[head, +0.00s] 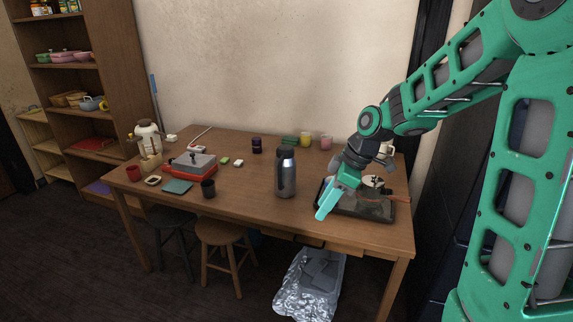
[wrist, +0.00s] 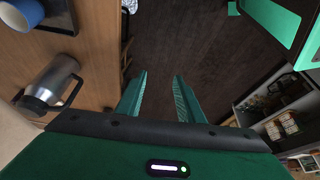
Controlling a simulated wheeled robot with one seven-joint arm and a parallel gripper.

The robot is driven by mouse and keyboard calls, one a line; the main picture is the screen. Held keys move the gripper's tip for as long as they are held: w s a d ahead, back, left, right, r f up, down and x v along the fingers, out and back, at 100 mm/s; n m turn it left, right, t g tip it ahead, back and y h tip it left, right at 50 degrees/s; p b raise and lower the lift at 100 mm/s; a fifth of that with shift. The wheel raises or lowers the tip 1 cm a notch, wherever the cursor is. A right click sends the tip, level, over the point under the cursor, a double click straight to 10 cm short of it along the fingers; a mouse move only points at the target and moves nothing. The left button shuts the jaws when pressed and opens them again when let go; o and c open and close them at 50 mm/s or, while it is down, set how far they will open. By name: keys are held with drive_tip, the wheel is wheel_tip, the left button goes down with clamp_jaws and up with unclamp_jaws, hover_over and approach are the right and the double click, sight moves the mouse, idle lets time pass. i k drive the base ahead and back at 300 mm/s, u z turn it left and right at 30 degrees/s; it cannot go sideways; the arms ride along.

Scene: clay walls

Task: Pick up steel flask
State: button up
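The steel flask (head: 285,178) stands upright on the wooden table, right of its middle and close to the front edge. It has a silver body and a black top with a handle. It also shows at the left of the wrist view (wrist: 52,84), off to the side of the fingers. My gripper (head: 324,208) is to the right of the flask, near the table's front edge. In the wrist view, my gripper (wrist: 160,84) has its two green fingers apart, with only dark floor between them. Nothing is held.
A dark tray (head: 345,209) with a pot-like item lies right of the flask, under my arm. Stools (head: 222,239) are below the front edge.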

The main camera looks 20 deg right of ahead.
sight(285, 162)
drive_tip(key=i, duration=0.95)
drive_tip(key=u, duration=0.1)
